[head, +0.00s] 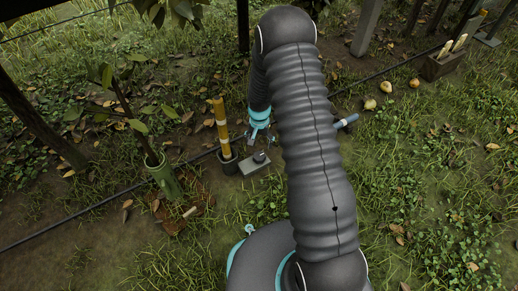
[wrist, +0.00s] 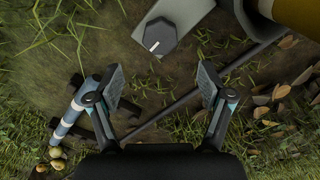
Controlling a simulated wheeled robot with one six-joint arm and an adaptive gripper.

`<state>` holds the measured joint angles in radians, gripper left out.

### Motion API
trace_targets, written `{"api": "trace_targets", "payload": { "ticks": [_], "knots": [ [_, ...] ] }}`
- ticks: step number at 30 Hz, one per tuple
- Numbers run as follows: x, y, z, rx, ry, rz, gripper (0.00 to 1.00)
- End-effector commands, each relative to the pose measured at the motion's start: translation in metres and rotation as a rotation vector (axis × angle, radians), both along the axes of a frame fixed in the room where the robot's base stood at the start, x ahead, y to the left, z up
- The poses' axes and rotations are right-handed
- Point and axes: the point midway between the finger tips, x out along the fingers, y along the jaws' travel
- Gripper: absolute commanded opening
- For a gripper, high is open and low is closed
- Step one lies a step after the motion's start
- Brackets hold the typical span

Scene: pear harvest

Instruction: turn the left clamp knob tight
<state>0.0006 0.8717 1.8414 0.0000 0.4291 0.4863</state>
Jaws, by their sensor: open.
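A dark faceted clamp knob (wrist: 160,36) with a short white mark sits on a grey plate (wrist: 190,14) in the upper middle of the wrist view. In the head view the knob (head: 260,157) stands on the small grey block (head: 252,168) near the ground, left of my arm. My gripper (wrist: 160,85) is open and empty, its two fingers spread wide. The knob lies beyond the fingertips, between their lines, and apart from them. In the head view my gripper (head: 261,137) hangs just above the knob. I see only this one knob; my arm covers the ground to its right.
A yellow post (head: 222,128) in a black socket stands close left of the block. A sapling in a green guard (head: 165,177) is farther left. A blue-banded peg (head: 346,122) and several pears (head: 386,87) lie right. A dark hose (head: 90,208) crosses the grass.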

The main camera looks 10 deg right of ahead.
Motion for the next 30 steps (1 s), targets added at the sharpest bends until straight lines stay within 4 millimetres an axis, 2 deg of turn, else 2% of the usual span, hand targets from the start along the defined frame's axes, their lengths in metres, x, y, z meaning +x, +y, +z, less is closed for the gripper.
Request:
{"api": "trace_targets", "payload": {
  "ticks": [3,8,26,30],
  "knots": [
    [0.000,0.000,0.016,0.000,-0.001,0.000,0.80],
    [0.000,0.000,0.026,0.000,-0.001,0.000,0.80],
    [0.000,0.000,0.028,0.000,0.000,0.006,0.80],
    [-0.010,0.000,0.027,0.001,0.041,0.074,0.80]
  ]
}}
